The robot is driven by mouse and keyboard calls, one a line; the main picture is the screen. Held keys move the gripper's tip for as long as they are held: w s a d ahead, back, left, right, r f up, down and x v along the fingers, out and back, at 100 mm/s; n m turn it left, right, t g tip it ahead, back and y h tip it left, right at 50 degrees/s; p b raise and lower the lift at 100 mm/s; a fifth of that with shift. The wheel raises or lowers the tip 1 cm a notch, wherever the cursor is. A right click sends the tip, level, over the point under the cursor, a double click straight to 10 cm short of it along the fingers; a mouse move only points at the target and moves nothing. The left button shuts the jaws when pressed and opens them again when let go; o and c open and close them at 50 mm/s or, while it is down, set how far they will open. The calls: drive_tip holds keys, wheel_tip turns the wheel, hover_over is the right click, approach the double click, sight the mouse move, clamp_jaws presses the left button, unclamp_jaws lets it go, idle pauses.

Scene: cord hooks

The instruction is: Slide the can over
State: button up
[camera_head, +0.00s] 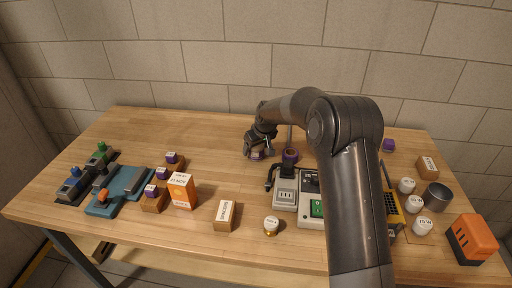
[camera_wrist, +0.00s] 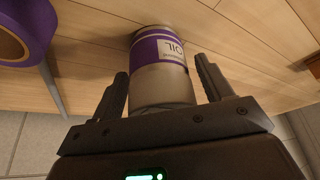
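The can (camera_wrist: 160,72) is a silver-grey cylinder with a purple band and a white label reading "OIL". In the wrist view it stands on the wooden table, between my gripper's two fingers (camera_wrist: 163,76). The fingers are apart, with a visible gap on each side of the can, so my gripper is open around it. In the head view my gripper (camera_head: 260,146) is low at the back middle of the table. Only a small part of the can (camera_head: 256,155) shows beneath it there.
A purple roll (camera_wrist: 25,30) is beside the can; it also shows in the head view (camera_head: 290,156). A grey-white device (camera_head: 285,192) stands in front. An orange-white box (camera_head: 182,190) and small boxes are left. White-lidded jars (camera_head: 406,186) and a grey cup (camera_head: 436,197) are right.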

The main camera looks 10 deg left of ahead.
drive_tip(key=shift+o, duration=0.7)
drive_tip(key=v, duration=1)
drive_tip(key=shift+r, duration=0.4)
drive_tip(key=shift+s, duration=0.1)
drive_tip(key=s+d+r+m+t+h, duration=0.1)
drive_tip(key=s+d+r+m, duration=0.1)
drive_tip(key=s+d+r, duration=0.65)
drive_tip(key=s+d+r+m+h, duration=0.15)
drive_tip(key=s+d+r, duration=0.4)
drive_tip(key=s, duration=0.55)
drive_tip(key=s+d+f+m, duration=0.1)
drive_tip(key=s+d, duration=0.2)
drive_tip(key=s, duration=0.4)
drive_tip(key=s+d+f+m, duration=0.1)
drive_tip(key=s+d, duration=0.3)
drive_tip(key=s, duration=0.4)
drive_tip(key=s+d+f+m+t, duration=0.1)
drive_tip(key=s+d+m, duration=0.1)
drive_tip(key=s, duration=0.5)
drive_tip(key=shift+s+d+m, duration=0.2)
drive_tip(key=shift+d+m, duration=0.15)
drive_tip(key=shift+d, duration=0.35)
